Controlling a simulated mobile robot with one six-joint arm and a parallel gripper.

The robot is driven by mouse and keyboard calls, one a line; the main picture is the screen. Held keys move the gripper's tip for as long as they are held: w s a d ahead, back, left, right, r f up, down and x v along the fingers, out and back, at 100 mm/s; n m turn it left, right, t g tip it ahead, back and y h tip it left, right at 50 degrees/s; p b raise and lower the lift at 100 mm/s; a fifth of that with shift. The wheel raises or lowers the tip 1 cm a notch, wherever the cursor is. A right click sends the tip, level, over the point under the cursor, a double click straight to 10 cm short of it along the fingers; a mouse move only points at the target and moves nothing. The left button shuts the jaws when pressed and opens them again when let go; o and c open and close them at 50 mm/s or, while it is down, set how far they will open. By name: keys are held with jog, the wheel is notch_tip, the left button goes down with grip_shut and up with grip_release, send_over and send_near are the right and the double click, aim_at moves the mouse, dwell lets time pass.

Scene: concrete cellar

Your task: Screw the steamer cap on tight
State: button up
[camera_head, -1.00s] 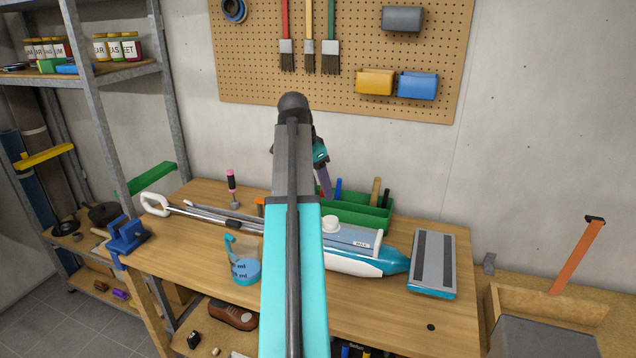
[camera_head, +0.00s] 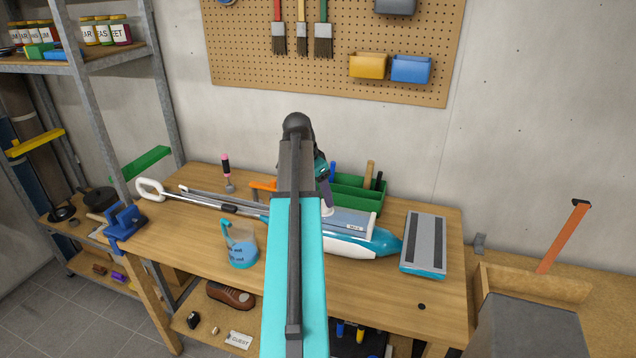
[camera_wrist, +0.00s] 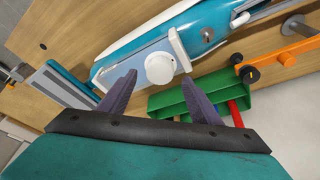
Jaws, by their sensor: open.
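The steam cleaner (camera_head: 360,243) lies on its side on the workbench, with a white and teal body and a grey-blue tank section. In the wrist view the round white cap (camera_wrist: 159,68) sits on the tank section (camera_wrist: 125,72). How tightly it is seated cannot be told. The gripper also shows partly behind my arm in the head view (camera_head: 325,195).
A green tool box (camera_head: 358,196) stands behind the cleaner. A measuring jug (camera_head: 241,248) with blue liquid stands left, and the teal floor head (camera_head: 424,243) lies right. An orange clamp (camera_wrist: 283,58) is near the cleaner. The bench front is mostly clear.

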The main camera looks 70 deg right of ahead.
aim_at(324, 203)
jog(key=shift+p+x, duration=0.55)
jog(key=shift+x, duration=1.45)
jog(key=c, duration=1.3)
jog(key=shift+d+m+g+y, duration=0.1)
jog(key=shift+m+g+y, duration=0.2)
jog(key=shift+m, duration=1.2)
jog(key=shift+w+m+y, duration=0.1)
jog(key=shift+m+y, duration=0.2)
jog(key=shift+m, duration=1.1)
